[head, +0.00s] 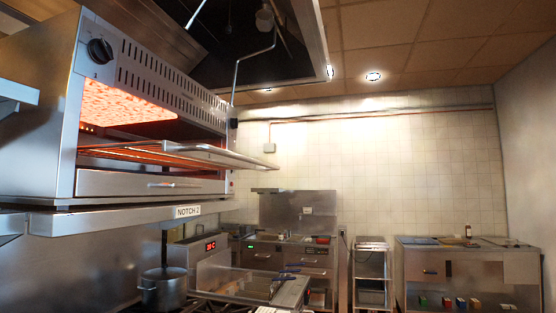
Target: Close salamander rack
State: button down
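The salamander (62,130) is a steel unit mounted high at the left, with glowing orange elements inside its open front. Its rack (225,157) is pulled out and sticks forward past the salamander's front, over the room to the right. The rack's inner part lies under the glowing elements. A drawer-like tray with a handle (175,184) sits below the rack, flush with the body. A black knob (100,51) is on the upper left face. My gripper is not in view.
A shelf edge labelled "NOTCH 2" (110,219) runs beneath the salamander. Below it are a pot (163,290) and a steel appliance with a red display (205,247). A hood (255,45) hangs above. A cart (371,275) and counter (465,268) stand at the back right.

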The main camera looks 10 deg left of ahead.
aim_at(197, 156)
jog(key=u, duration=0.15)
jog(key=i, duration=1)
jog(key=u, duration=0.4)
